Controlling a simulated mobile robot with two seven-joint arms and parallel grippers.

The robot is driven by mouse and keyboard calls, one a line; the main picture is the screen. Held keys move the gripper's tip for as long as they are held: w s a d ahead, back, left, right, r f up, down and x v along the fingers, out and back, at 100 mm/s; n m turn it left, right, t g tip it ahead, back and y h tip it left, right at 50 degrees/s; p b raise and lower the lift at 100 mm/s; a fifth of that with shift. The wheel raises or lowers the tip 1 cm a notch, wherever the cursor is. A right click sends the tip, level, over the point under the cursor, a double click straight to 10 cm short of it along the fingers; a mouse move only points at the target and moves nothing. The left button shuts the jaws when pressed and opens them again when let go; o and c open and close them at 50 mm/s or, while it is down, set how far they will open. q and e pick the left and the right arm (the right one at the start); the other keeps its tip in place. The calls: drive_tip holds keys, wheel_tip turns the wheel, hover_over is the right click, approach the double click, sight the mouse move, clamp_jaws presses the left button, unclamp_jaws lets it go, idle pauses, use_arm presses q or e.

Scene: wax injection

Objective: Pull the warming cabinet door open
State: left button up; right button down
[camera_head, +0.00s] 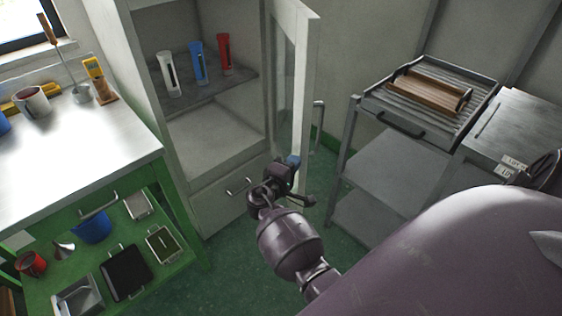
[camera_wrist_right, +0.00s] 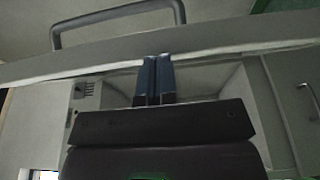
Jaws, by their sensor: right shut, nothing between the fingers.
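The warming cabinet (camera_head: 215,120) stands open at the centre of the head view. Its grey glass-paned door (camera_head: 305,60) is swung out on the right side, and the shelf inside shows. The door handle (camera_head: 318,125) is a grey bar on the door's outer face; it also shows in the right wrist view (camera_wrist_right: 118,16), beyond the door edge (camera_wrist_right: 220,48). My right gripper (camera_head: 293,161) is at the door's lower free edge, its blue fingertips (camera_wrist_right: 157,62) shut and empty. It is off the handle. I cannot tell whether the fingertips touch the door. My left gripper is not in view.
White, blue and red tubes (camera_head: 198,63) stand on the cabinet shelf. A green-framed workbench (camera_head: 90,150) is at left. A grey rack (camera_head: 395,175) with a ribbed tray and wooden piece (camera_head: 428,90) stands right of the door. Green floor (camera_head: 235,255) shows clear below the cabinet.

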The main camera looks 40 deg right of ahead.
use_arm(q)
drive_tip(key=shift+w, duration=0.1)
use_arm(e)
drive_tip(key=s+d+n+t+y, duration=0.1)
drive_tip(key=s+d+t, duration=0.1)
drive_tip(key=d, duration=0.7)
drive_tip(key=s+d+n+t+y, duration=0.1)
drive_tip(key=s+d, duration=0.3)
drive_tip(key=d, duration=0.6)
drive_tip(key=shift+n+t, duration=0.6)
drive_tip(key=shift+t, duration=0.1)
drive_tip(key=shift+d, duration=0.1)
use_arm(q)
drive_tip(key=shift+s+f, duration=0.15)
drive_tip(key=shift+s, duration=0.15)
drive_tip(key=shift+b, duration=0.3)
